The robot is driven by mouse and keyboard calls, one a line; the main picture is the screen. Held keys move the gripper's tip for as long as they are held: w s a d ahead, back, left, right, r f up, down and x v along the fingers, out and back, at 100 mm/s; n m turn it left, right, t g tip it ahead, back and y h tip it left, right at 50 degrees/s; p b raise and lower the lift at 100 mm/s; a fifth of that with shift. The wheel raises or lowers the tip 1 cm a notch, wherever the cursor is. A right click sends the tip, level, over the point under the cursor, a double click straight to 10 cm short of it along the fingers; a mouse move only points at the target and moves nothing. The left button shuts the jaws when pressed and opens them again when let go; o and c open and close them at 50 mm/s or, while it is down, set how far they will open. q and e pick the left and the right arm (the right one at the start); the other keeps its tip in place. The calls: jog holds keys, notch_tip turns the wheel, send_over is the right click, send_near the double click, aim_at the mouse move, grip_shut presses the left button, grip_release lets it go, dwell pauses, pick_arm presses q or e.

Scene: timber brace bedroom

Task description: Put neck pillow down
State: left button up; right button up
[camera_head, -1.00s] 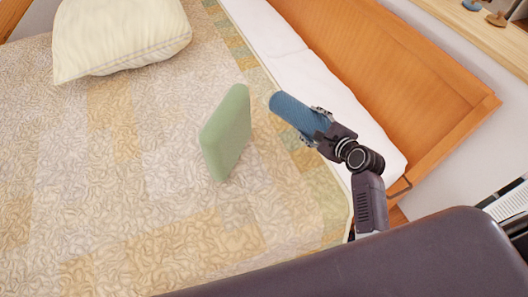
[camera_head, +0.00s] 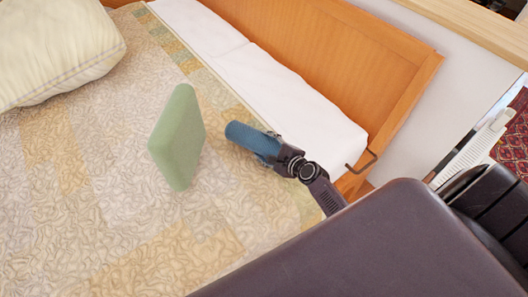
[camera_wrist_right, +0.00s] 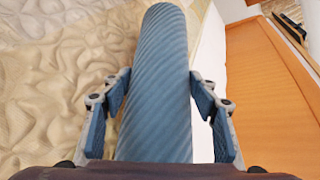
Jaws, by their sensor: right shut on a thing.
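The neck pillow is a blue ribbed roll (camera_head: 246,137) in the head view. It also fills the middle of the right wrist view (camera_wrist_right: 158,70). My right gripper (camera_head: 272,148) is shut on its near end, with one finger on each side of it in the wrist view. The roll points toward the left over the right part of the bed (camera_head: 60,190). I cannot tell whether it touches the quilt. My left gripper is in neither view.
A green block-shaped cushion (camera_head: 178,138) stands tilted on the quilt just left of the roll. A cream pillow (camera_head: 60,48) lies at the upper left. An orange wooden board (camera_head: 340,60) runs along the bed's side. The quilt's lower left is clear.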

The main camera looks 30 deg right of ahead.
notch_tip(320, 180, down, 2)
jog(key=shift+w+b, duration=0.1)
jog(key=shift+b, duration=0.2)
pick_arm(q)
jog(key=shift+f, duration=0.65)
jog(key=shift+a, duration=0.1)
pick_arm(e)
jog(key=o, duration=1.1)
jog(key=shift+f, duration=0.1)
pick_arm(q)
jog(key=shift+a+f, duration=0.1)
pick_arm(e)
jog(key=shift+o, duration=0.2)
jog(key=shift+s+r, duration=0.25)
jog(key=shift+s, duration=0.05)
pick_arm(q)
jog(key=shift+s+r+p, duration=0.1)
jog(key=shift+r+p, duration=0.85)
pick_arm(e)
jog(key=v, duration=1.1)
jog(key=shift+s, duration=0.25)
